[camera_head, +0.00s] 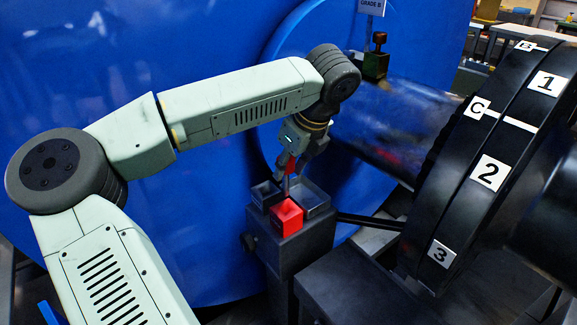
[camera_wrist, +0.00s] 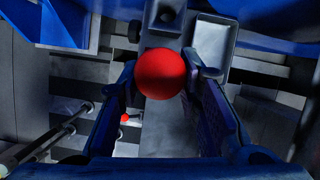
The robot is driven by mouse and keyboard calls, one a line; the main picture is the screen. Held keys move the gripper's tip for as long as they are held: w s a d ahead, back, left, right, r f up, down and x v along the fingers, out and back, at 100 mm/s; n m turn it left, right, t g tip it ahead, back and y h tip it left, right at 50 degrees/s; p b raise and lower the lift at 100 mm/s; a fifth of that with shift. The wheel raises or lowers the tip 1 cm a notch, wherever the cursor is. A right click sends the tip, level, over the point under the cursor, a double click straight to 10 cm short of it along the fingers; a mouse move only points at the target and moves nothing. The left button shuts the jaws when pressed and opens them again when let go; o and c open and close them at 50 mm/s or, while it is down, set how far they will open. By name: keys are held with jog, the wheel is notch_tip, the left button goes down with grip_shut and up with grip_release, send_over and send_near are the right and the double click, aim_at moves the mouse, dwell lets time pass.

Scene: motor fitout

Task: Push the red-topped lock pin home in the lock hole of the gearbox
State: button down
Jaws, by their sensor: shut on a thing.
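My gripper (camera_head: 300,158) is shut on the red-topped lock pin (camera_head: 291,170) and points down above a cluster of small bins. In the wrist view the pin's round red top (camera_wrist: 161,73) sits between the two fingers of my gripper (camera_wrist: 165,85). A thin part of the pin shows below the fingers in the head view. Whether its lower end touches a bin or hangs free, I cannot tell. I cannot make out the lock hole, and I cannot tell for sure which part is the gearbox.
The bins, one red (camera_head: 287,217) and others dark grey (camera_head: 314,196), stand on a grey pedestal (camera_head: 305,250). A large black wheel (camera_head: 470,185) with number and letter labels stands at right. A big blue housing (camera_head: 215,240) fills the back. A small knobbed block (camera_head: 374,66) sits behind.

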aim_at(288, 178)
jog(key=shift+f+b, duration=1.35)
jog(key=shift+f, duration=0.35)
jog(key=shift+b, duration=1.3)
dwell(0.5)
jog(key=shift+f+b, duration=3.05)
jog(key=shift+b, duration=0.3)
jog(key=c, duration=1.1)
grip_release()
jog(key=v, duration=1.2)
jog(key=shift+r, duration=0.1)
